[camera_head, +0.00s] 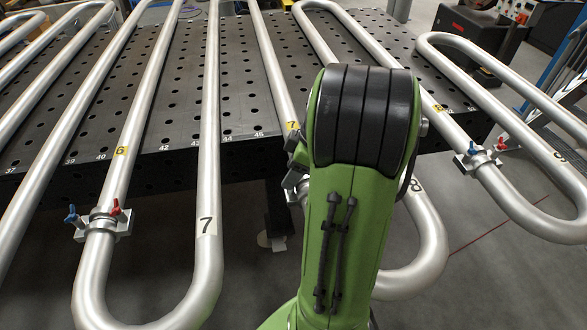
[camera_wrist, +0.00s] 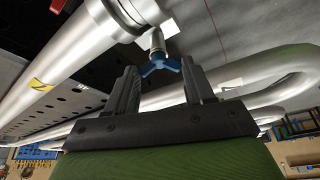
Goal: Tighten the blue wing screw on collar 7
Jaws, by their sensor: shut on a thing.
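In the wrist view, my gripper (camera_wrist: 160,70) is shut on the blue wing screw (camera_wrist: 161,65), whose wings sit between the two fingertips. The screw's silver shank runs up toward the clamp collar (camera_wrist: 130,12) around a silver tube marked with a yellow 7 label (camera_wrist: 40,86). A red part (camera_wrist: 57,5) shows at the top edge, mostly cut off. In the head view, my green arm covers most of collar 7 (camera_head: 291,181); only a sliver shows left of the arm.
The left collar (camera_head: 102,222), by label 6, and the right collar (camera_head: 478,159) each carry blue and red wing screws. Silver serpentine tubes (camera_head: 207,130) overhang the front edge of the perforated black table (camera_head: 180,105) on both sides of my arm.

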